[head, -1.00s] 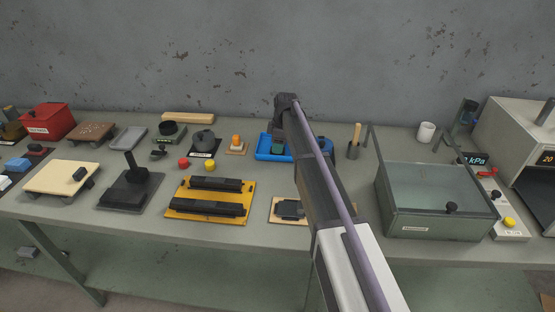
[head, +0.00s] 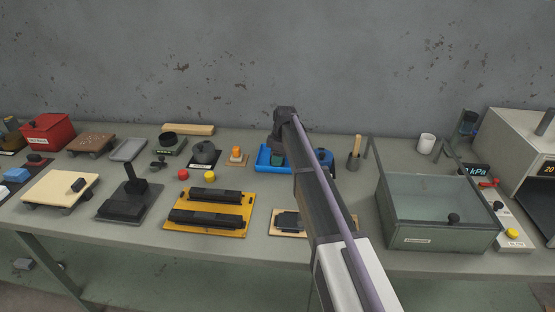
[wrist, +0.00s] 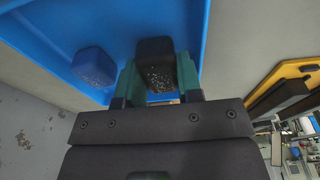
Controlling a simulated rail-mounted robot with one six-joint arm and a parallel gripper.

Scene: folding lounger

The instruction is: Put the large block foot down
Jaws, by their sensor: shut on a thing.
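My gripper (wrist: 158,78) is shut on a dark block foot (wrist: 155,58) with a speckled end, held between its two teal fingers in the wrist view. It is over the blue tray (wrist: 215,10), beside a blue block (wrist: 92,66) that also has a speckled face. I cannot tell whether the held foot touches the tray floor. In the head view my gripper (head: 278,158) is at the blue tray (head: 262,160) near the back of the bench. My arm hides part of the tray, and the held foot is not clear there.
An orange piece (head: 236,152) stands to the left. A yellow tray with black bars (head: 209,228) lies in front. A glass-topped box (head: 438,210) is at right.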

